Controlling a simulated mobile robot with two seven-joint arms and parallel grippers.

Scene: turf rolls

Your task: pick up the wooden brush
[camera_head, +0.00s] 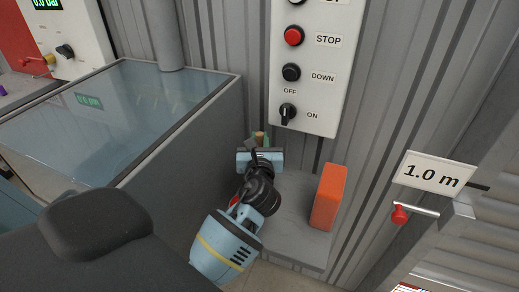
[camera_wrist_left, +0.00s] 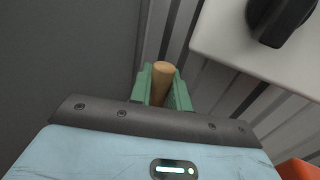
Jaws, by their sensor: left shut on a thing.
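The wooden brush (camera_wrist_left: 162,84) shows in the left wrist view as a round, light brown wooden end between the green fingers. The rest of the brush is hidden behind the gripper. My left gripper (camera_wrist_left: 165,88) is shut on it. In the head view my left gripper (camera_head: 259,141) is over the grey shelf (camera_head: 290,222), in front of the corrugated wall, and a small tan piece of the brush (camera_head: 259,136) shows at its tip. I cannot tell whether the brush touches the shelf. My right gripper is not in view.
An orange block (camera_head: 328,198) stands on the shelf to the right of my gripper. A control panel (camera_head: 308,60) with buttons and a knob hangs just above. A glass-topped water tank (camera_head: 120,110) is to the left. A red-handled lever (camera_head: 400,214) and a "1.0 m" sign (camera_head: 433,176) are at right.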

